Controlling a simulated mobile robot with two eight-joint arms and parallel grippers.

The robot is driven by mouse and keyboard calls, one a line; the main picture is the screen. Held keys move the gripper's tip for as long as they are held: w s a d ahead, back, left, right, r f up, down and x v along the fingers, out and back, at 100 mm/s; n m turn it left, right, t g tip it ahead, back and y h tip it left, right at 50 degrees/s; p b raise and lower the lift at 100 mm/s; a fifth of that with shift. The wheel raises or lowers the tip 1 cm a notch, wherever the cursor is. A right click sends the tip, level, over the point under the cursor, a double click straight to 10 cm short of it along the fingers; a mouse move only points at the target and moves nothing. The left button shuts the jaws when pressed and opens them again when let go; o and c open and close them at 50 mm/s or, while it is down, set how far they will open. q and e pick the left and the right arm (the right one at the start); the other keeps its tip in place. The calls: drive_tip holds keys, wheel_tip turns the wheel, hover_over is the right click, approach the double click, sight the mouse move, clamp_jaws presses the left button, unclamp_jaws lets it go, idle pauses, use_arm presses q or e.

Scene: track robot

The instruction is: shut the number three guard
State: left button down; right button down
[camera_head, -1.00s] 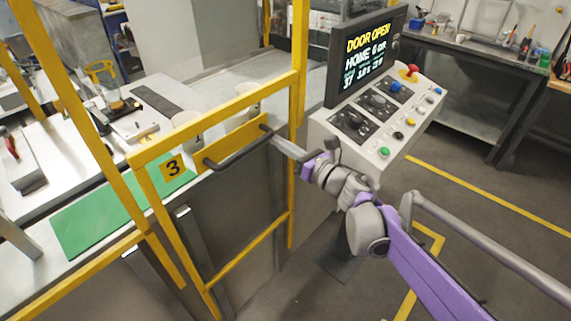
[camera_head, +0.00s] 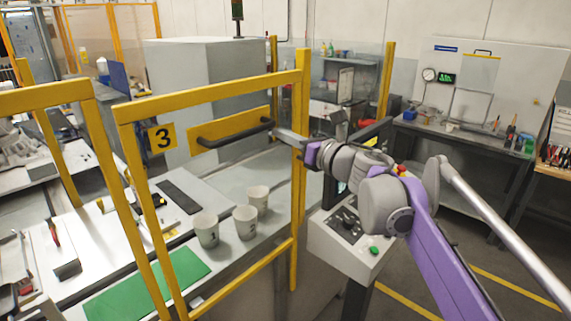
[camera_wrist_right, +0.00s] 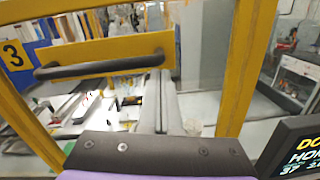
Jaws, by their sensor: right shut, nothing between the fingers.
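The number three guard is a yellow frame (camera_head: 215,93) with a yellow plate marked 3 (camera_head: 163,137) and a dark bar handle (camera_head: 232,133). It stands raised in front of the work surface, its top bar just below the top of the right yellow post (camera_head: 303,60). My right gripper (camera_head: 281,134) is shut and empty at the handle's right end. In the right wrist view its fingers (camera_wrist_right: 160,85) reach up to just below the handle (camera_wrist_right: 100,67); I cannot tell whether they touch it. My left gripper is out of view.
White cups (camera_head: 246,221) and a green mat (camera_head: 150,284) lie behind the guard. A control console (camera_head: 340,240) stands right of it, below my right arm. Its screen shows partly in the right wrist view (camera_wrist_right: 300,150). A bench (camera_head: 470,138) stands at the back right.

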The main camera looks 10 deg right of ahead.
wheel_tip(320, 180, up, 6)
drive_tip(key=shift+f, duration=0.25)
drive_tip(key=shift+r, duration=0.1)
drive_tip(key=shift+w, duration=0.1)
